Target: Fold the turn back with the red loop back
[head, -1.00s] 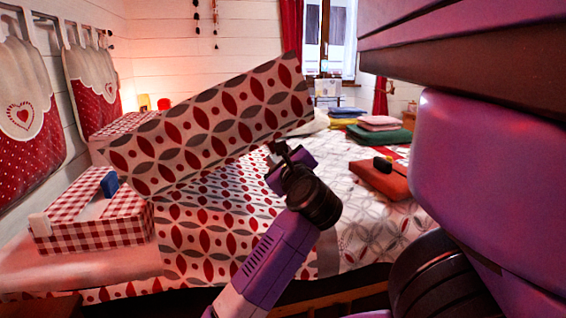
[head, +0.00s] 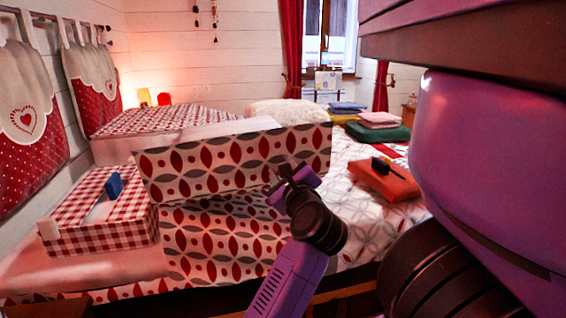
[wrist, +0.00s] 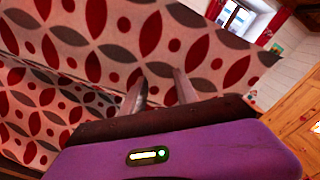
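The turn back (head: 235,160) is a raised panel of red, grey and white leaf-patterned cloth. It stands up across the near part of the bed, its top edge nearly level. My gripper (head: 288,168) is in front of its right part. In the wrist view my gripper's two fingers (wrist: 160,88) stand apart, with the patterned cloth (wrist: 115,45) close behind them and nothing visible between them. I cannot tell whether they touch the cloth. I cannot make out the red loop in either view.
A red gingham block (head: 110,235) with a blue tab (head: 113,185) lies left. An orange folded piece (head: 385,183) with a black tab lies right. Folded cloths (head: 378,130) and a white pillow (head: 285,112) lie farther back. Heart-patterned cushions (head: 30,120) hang on the left wall.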

